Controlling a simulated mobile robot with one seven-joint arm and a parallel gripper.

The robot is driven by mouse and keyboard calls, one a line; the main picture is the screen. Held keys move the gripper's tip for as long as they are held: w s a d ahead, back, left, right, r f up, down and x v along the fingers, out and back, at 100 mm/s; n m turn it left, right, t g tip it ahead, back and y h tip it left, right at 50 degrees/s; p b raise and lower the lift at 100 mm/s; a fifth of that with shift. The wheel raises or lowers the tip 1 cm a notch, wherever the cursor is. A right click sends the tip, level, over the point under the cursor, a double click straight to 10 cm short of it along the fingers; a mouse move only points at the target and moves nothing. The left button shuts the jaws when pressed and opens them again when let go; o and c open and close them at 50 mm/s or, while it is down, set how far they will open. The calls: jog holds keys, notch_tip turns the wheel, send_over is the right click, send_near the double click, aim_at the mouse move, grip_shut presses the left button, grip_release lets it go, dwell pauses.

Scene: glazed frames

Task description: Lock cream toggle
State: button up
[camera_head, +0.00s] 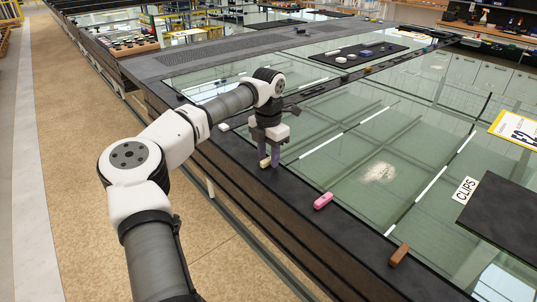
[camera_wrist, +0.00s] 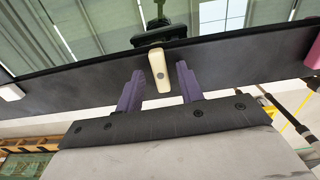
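The cream toggle (camera_head: 265,162) is on the dark frame along the near edge of the glazed table. In the wrist view the cream toggle (camera_wrist: 160,75) is a long tapered handle with a round pin, tilted slightly, below a black fitting (camera_wrist: 158,33) at the glass edge. My gripper (camera_head: 270,160) is over it, pointing down. In the wrist view my gripper (camera_wrist: 159,70) has its two purple fingers apart, one on each side of the toggle. A gap shows on both sides, so neither finger appears to touch it.
A pink toggle (camera_head: 323,201) and a brown one (camera_head: 399,254) lie along the same frame to the right. A white piece (camera_head: 224,127) is to the left. A "CLIPS" label (camera_head: 465,190) and a dark panel (camera_head: 503,215) are at right. The glass between is mostly clear.

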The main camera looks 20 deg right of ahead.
aim_at(269, 159)
notch_tip(269, 159, up, 14)
jog(key=b, duration=0.2)
dwell(0.4)
jog(key=shift+f, duration=0.15)
